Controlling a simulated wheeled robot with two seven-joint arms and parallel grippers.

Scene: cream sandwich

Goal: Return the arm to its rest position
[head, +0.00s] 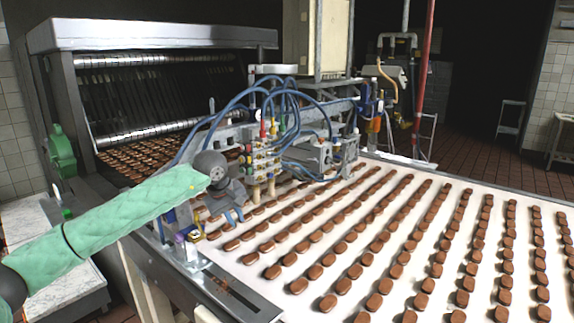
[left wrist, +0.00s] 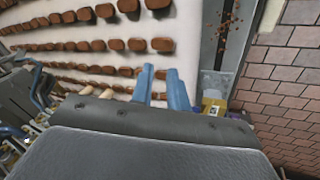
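My left arm, in a green sleeve (head: 120,215), reaches in from the left in the head view. My left gripper (head: 234,216) has blue fingers and hangs at the left edge of the conveyor, beside the machine's nozzle assembly. In the left wrist view the two blue fingers (left wrist: 161,88) stand a little apart with nothing between them. The brown cream sandwiches (head: 365,258) lie in rows on the white belt (head: 262,291); they also show beyond the fingers in the left wrist view (left wrist: 135,44). My right gripper is not in view.
The depositing machine (head: 262,160) with blue hoses and valves stands close behind my gripper. A metal conveyor rail (head: 225,288) with a small bracket runs below it. A white-topped counter (head: 40,225) is under my arm at the left. Tiled floor (left wrist: 285,85) lies beside the conveyor.

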